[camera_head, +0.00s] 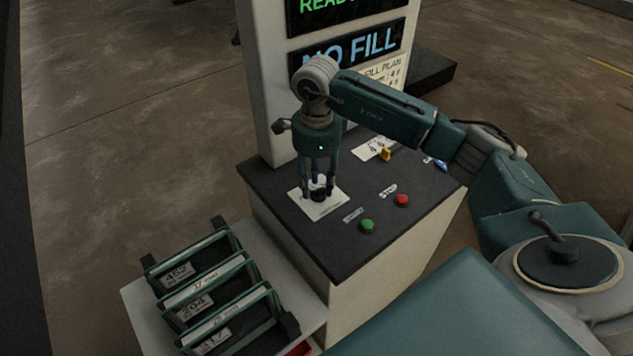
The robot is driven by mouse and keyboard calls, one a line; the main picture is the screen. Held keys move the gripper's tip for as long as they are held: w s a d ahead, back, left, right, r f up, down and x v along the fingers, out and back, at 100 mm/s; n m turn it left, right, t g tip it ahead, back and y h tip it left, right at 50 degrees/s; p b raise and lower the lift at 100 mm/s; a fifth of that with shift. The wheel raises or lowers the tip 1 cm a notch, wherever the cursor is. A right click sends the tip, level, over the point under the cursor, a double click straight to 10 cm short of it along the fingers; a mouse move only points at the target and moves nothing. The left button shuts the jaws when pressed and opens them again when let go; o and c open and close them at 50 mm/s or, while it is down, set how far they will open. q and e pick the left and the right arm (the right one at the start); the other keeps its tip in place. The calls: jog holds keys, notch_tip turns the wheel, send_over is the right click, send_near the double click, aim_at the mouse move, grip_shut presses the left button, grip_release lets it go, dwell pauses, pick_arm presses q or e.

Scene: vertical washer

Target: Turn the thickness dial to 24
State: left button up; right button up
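A dark round dial (319,195) sits on a white label plate (325,209) on the black top of the control cabinet. I take it for the thickness dial; its scale and reading are too small to tell. My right gripper (319,190) points straight down over the dial, with its fingers around or just beside it. I cannot tell whether the fingers touch the dial. The gripper hides part of the dial and plate. My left gripper is not in view.
A green button (367,226) and a red button (401,200) are right of the dial. A yellow knob (385,154) and a blue knob (440,165) stand farther back. A "NO FILL" display (350,48) rises behind. A rack (161,293) of labelled frames is at front left.

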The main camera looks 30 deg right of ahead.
jog(key=shift+s+f, duration=0.1)
jog(key=shift+f, duration=0.5)
grip_shut()
jog(key=shift+m, duration=0.3)
jog(key=m+b, duration=0.2)
jog(key=m, duration=0.1)
jog(key=shift+w+f, duration=0.1)
jog(key=shift+w, duration=0.1)
jog(key=shift+w+m+b, duration=0.1)
jog(key=shift+m+b, duration=0.55)
jog(key=shift+m, duration=1.45)
jog(key=shift+r, duration=0.2)
